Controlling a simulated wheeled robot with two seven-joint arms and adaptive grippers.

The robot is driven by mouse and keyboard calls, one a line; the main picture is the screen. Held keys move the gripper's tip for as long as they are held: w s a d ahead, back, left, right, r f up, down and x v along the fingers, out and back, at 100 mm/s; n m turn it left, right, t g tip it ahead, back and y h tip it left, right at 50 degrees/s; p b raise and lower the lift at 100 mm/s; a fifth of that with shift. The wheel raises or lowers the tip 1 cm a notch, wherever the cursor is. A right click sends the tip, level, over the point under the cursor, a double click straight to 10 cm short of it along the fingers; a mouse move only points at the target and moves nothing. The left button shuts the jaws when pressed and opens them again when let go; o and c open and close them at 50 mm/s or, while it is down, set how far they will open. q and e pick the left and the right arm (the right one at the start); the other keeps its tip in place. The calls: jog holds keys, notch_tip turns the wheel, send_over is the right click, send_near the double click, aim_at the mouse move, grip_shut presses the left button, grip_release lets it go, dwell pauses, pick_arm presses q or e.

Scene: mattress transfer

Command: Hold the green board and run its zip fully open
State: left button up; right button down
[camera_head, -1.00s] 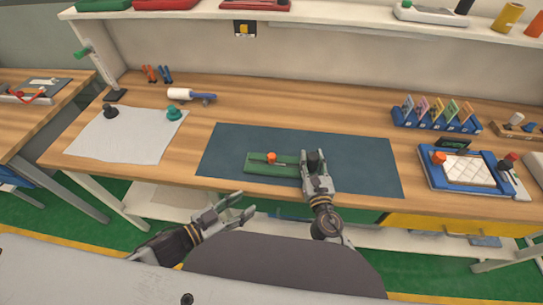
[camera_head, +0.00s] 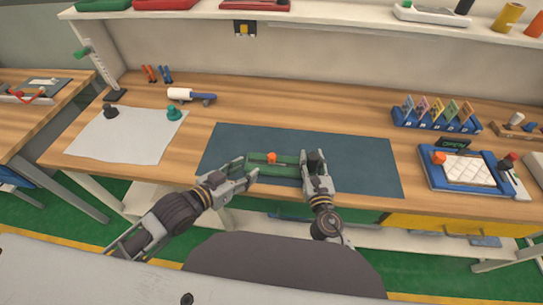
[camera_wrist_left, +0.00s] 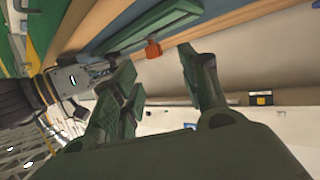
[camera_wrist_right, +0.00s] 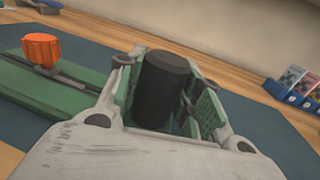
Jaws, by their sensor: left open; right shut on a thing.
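The green board (camera_head: 285,169) lies on the dark blue-green mat (camera_head: 362,165), with a dark zip track along its length. An orange zip pull (camera_head: 271,158) stands on the track toward the board's left part; it also shows in the right wrist view (camera_wrist_right: 42,50). My right gripper (camera_head: 316,162) is shut on a black cylindrical post (camera_wrist_right: 162,82) at the board's right end. My left gripper (camera_head: 246,170) is open and empty, its fingers just left of the board. In the left wrist view the orange pull (camera_wrist_left: 153,49) shows beyond the open fingers.
A white cloth (camera_head: 128,140) with dark and teal knobs lies to the left. A white-and-blue roller (camera_head: 190,95) lies behind it. A blue tray (camera_head: 463,170) with a quilted pad is at the right, near a blue rack (camera_head: 436,121). The mat's right part is clear.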

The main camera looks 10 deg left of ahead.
aim_at(270, 157)
pick_arm(q)
jog(key=shift+w+d+r+g, duration=0.1)
jog(key=shift+d+r+g, duration=0.2)
jog(key=shift+d+r, duration=0.3)
jog(key=shift+w, duration=0.1)
jog(key=shift+x, duration=5.85)
grip_shut()
